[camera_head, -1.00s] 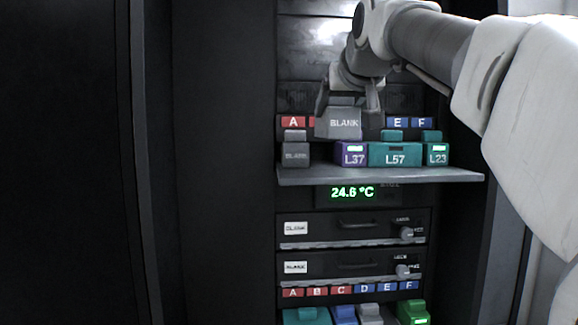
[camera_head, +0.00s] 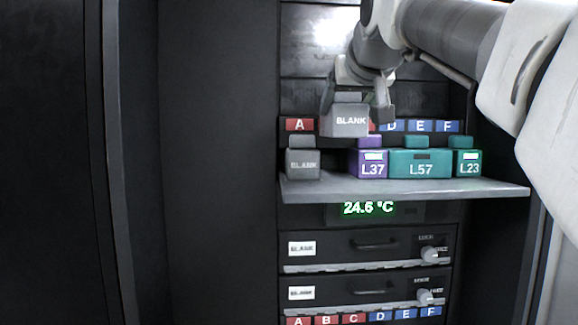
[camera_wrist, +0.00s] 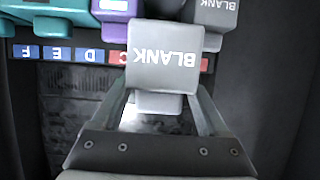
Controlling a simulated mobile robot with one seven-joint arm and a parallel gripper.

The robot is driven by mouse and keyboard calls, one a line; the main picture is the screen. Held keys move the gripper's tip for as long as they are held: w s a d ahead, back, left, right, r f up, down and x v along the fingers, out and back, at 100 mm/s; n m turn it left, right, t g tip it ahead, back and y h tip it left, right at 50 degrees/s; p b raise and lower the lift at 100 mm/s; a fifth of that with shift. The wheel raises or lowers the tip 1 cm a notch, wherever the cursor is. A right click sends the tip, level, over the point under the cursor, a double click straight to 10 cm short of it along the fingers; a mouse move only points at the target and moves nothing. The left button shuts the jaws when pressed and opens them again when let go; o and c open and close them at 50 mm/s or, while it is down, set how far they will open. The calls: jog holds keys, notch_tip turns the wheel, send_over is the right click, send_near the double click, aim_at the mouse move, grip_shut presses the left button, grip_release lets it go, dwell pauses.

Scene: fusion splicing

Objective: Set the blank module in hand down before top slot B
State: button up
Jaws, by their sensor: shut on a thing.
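A grey module marked BLANK (camera_head: 350,121) is held in my gripper (camera_head: 357,98), upright and above the shelf, in front of the label row. The wrist view shows the same blank module (camera_wrist: 162,62) between the two fingers of my gripper (camera_wrist: 160,95). The top label row shows a red A (camera_head: 299,125) and blue D, E and F (camera_head: 420,126); the held module covers the B label and most of C. Below it, the grey shelf (camera_head: 400,189) has a bare gap between another BLANK module (camera_head: 303,163) and the purple L37 module (camera_head: 372,164).
The teal L57 module (camera_head: 420,165) and teal L23 module (camera_head: 467,164) stand on the shelf to the right of L37. A green temperature display (camera_head: 368,208) and two drawers with BLANK labels (camera_head: 372,244) lie below. A dark cabinet wall is at the left.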

jog(key=shift+f+b, duration=0.45)
jog(key=shift+f, duration=3.55)
jog(key=shift+f, duration=0.15)
jog(key=o, duration=1.3)
jog(key=shift+o, duration=0.2)
